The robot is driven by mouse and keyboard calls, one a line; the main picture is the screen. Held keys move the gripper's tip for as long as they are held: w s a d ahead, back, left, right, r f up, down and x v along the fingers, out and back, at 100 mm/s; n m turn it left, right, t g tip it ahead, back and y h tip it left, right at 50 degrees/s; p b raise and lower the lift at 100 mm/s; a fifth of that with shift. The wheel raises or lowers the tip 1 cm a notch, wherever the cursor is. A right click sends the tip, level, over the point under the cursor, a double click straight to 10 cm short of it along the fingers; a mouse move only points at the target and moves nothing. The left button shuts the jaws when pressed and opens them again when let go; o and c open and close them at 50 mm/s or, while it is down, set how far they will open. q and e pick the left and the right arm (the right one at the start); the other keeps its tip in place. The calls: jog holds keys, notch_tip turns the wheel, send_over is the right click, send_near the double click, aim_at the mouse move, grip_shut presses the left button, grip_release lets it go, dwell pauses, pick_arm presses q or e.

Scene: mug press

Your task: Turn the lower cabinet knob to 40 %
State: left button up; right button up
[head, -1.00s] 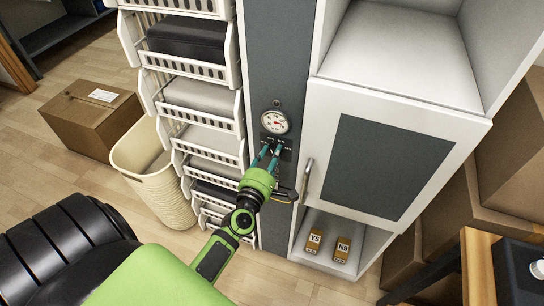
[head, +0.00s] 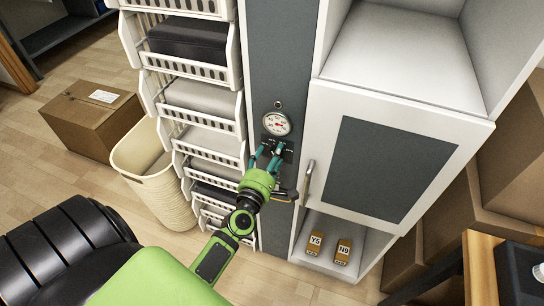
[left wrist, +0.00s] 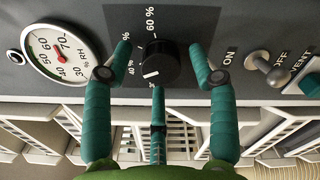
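The lower cabinet knob (left wrist: 160,62) is a round black dial on a dark plate with percent marks, among them 60 % and 40 %. My left gripper (left wrist: 161,60) is open, with one teal finger on each side of the knob and a visible gap at both sides. In the head view my left gripper (head: 267,155) is at the cabinet's dark panel, just below the round gauge, and hides most of the knob. My right gripper is not in view.
A white gauge (left wrist: 62,52) sits left of the knob; a toggle switch (left wrist: 268,66) and a teal VENT part (left wrist: 305,82) are to its right. In the head view, white baskets (head: 205,100) stand left of the panel, and a cabinet door with handle (head: 308,178) is to the right.

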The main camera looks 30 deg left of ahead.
pick_arm(q)
jog(key=shift+d, duration=0.15)
jog(key=v, duration=1.2)
jog(key=shift+f, duration=0.1)
